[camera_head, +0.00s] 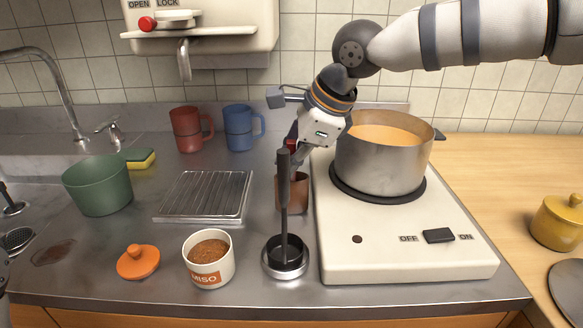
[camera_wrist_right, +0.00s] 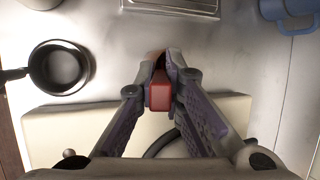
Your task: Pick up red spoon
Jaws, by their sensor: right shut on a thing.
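A black ladle (camera_head: 284,205) stands in a round metal holder in front of the brown cup. A pot of soup (camera_head: 375,160) sits on the white stove (camera_head: 390,260) close on the right. A wire rack (camera_head: 205,195) lies left; a miso cup (camera_head: 208,272) stands in front.

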